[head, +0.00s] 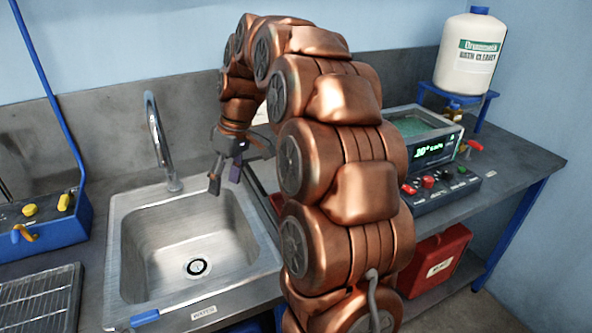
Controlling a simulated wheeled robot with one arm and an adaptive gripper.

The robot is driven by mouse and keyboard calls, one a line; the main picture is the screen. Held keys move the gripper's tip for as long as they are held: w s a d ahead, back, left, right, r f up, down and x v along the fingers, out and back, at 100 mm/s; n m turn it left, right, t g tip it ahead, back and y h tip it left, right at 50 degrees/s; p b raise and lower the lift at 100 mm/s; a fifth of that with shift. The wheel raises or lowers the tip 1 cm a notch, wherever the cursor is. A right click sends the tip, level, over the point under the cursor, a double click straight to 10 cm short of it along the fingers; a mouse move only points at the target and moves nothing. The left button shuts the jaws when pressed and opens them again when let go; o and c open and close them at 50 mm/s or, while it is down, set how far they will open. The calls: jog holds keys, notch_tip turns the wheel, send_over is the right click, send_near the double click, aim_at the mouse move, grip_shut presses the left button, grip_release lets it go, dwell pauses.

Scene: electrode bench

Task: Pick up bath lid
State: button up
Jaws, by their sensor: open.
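My gripper (226,178) hangs open and empty from my copper-coloured arm, fingers pointing down, above the right back part of the sink. A bath (440,149) with a lit green display stands on the bench to the right of my arm. Its top looks open, with greenish liquid inside, and its left part is hidden behind my arm. I cannot make out a bath lid. The bench behind my arm is mostly hidden, with only a small pale patch showing beside the wrist.
A steel sink (150,290) with a tall tap (160,145) lies below my gripper. A blue box (45,232) and a rack (40,300) are at left. A bath cleaner jug (468,58) on a blue stand, a control box (445,187) and a red case (433,262) are at right.

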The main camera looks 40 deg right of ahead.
jog(key=w+d+f+n+t+h, duration=0.1)
jog(key=w+d+f+t, duration=0.15)
jog(key=d, duration=1.35)
jog(key=w+d+f+n+t, duration=0.1)
jog(key=w+d+f, duration=0.2)
jog(key=d, duration=1.3)
jog(key=shift+g, duration=0.25)
jog(key=shift+w+p+x, duration=0.15)
jog(key=shift+p+x, duration=0.3)
jog(key=shift+x, duration=1.4)
jog(key=shift+w+p+x, duration=0.15)
jog(key=shift+p+x, duration=0.25)
jog(key=shift+x, duration=1.45)
jog(key=shift+r, duration=0.1)
jog(key=shift+c, duration=0.3)
grip_shut()
